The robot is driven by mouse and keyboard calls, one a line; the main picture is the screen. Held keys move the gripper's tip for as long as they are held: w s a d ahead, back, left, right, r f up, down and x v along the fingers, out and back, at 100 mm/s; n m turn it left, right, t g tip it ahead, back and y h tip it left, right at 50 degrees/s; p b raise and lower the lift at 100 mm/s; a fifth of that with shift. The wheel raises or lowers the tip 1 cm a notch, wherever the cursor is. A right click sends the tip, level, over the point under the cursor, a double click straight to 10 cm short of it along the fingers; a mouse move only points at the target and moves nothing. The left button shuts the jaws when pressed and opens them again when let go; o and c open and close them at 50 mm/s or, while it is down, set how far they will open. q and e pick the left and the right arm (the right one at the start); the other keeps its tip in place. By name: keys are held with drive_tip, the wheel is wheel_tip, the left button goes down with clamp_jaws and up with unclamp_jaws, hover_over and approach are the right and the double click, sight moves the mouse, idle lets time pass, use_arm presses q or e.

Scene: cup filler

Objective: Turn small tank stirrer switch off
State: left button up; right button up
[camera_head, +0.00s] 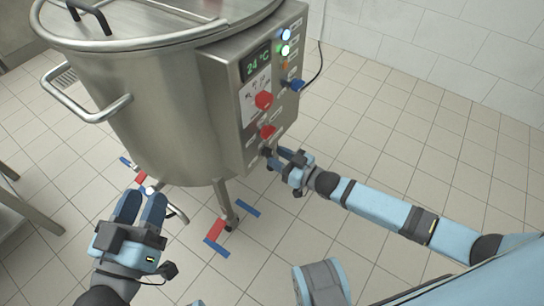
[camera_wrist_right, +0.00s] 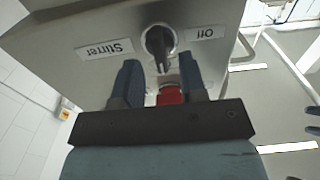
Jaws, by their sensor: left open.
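The small tank (camera_head: 160,110) is a steel vessel with a control panel on its right side. The stirrer switch (camera_wrist_right: 160,45) is a black knob between the upside-down labels "Stirrer" on the left and "Off" on the right. In the head view it is a small dark spot low on the panel. My right gripper (camera_head: 277,158) is at the panel's lower edge; in the wrist view its two blue fingers (camera_wrist_right: 159,62) stand open on either side of the knob, with gaps visible. My left gripper (camera_head: 141,198) is open and empty, below and in front of the tank.
The panel also carries a red knob (camera_head: 264,100), another red one (camera_head: 267,132), a blue knob (camera_head: 297,85), lit buttons and a display (camera_head: 256,63) reading 24 °C. Red and blue floor marks (camera_head: 217,231) surround the tank's legs. The tiled floor at right is clear.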

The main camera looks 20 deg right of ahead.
drive_tip(key=shift+x, duration=1.2)
clamp_jaws()
